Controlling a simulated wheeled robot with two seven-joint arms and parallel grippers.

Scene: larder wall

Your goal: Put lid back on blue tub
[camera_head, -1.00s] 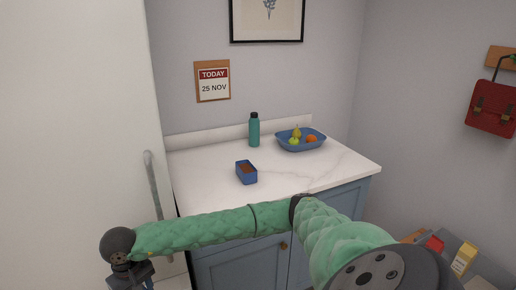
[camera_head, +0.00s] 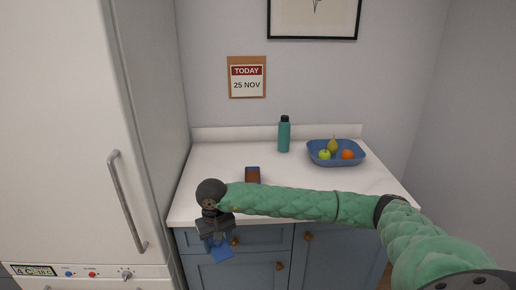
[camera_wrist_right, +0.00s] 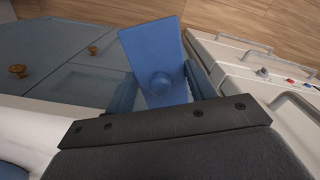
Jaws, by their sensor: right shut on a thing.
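The blue tub (camera_head: 253,170) stands open on the white counter, with brown contents showing inside. My right arm partly covers its lower part in the head view. My right gripper (camera_head: 217,243) is in front of the counter's front edge, left of the tub and lower than the counter top. It is shut on the blue lid (camera_head: 222,254). In the right wrist view the lid (camera_wrist_right: 152,50) is a flat blue rectangle with a round knob (camera_wrist_right: 160,84) between the fingers, and it hangs tilted. My left gripper is not in view.
The counter (camera_head: 215,180) also bears a teal bottle (camera_head: 284,136) at the back and a blue fruit bowl (camera_head: 320,160) at the right. A white fridge (camera_head: 75,130) stands close on the left, its handle (camera_head: 126,203) sticking out. The counter's left part is clear.

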